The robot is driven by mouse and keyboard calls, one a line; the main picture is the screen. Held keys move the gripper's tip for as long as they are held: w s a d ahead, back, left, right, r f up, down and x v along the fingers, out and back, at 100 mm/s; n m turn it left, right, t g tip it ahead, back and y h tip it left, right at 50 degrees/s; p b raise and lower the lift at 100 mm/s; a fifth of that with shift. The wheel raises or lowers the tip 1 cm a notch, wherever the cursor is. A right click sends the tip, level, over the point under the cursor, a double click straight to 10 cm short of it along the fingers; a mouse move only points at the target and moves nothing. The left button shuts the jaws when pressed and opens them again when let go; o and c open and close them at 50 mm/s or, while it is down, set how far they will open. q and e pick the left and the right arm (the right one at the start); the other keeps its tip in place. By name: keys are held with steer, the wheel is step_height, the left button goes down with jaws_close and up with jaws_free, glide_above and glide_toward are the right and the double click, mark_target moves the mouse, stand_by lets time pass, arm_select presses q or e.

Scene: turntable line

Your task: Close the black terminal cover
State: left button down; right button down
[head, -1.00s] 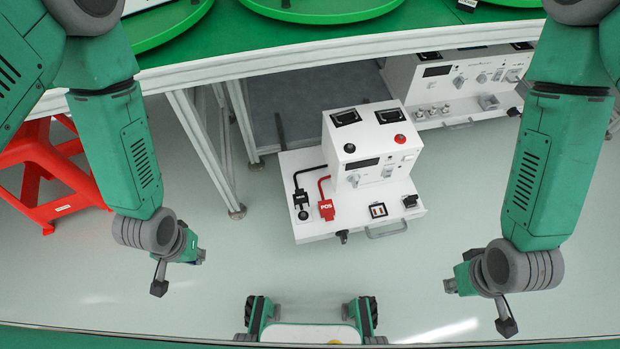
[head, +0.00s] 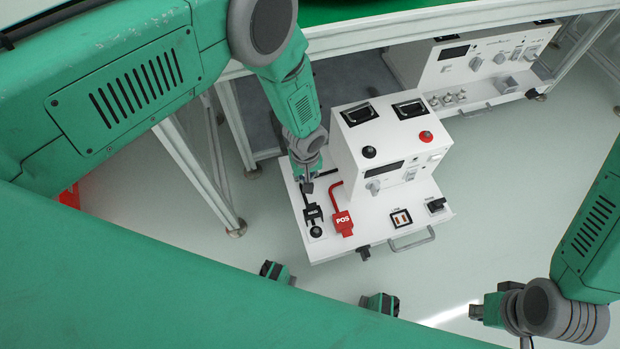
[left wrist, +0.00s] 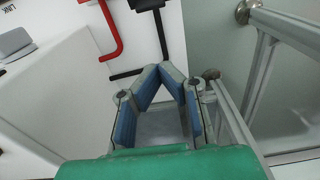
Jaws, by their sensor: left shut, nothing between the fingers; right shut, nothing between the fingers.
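The black terminal cover (head: 313,212) is on the left side of the white unit's low base, at the end of a black lead. A round black terminal (head: 316,231) shows uncovered just in front of it. My left gripper (head: 308,188) is shut and empty, just behind the black cover; I cannot tell whether they touch. In the left wrist view, my left fingertips (left wrist: 161,68) meet near the black lead (left wrist: 163,40), and part of the black cover (left wrist: 147,4) shows at the top edge. My right gripper (head: 475,312) is shut and empty at the lower right, away from the unit.
A red cover marked POS (head: 343,225) sits right beside the black one. The unit's upright box (head: 385,150) stands close to the right of my left gripper. A table leg (head: 205,180) is to the left. Open floor lies in front and to the right.

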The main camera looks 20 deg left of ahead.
mark_target(313, 214)
arm_select(q)
steer(key=s+d+f+b, duration=0.1)
steer(key=s+f+b, duration=0.1)
steer(key=f, duration=0.3)
steer(key=shift+s+d+f+b, duration=0.15)
steer(key=shift+s+f+b, duration=0.2)
steer(key=shift+s, duration=0.2)
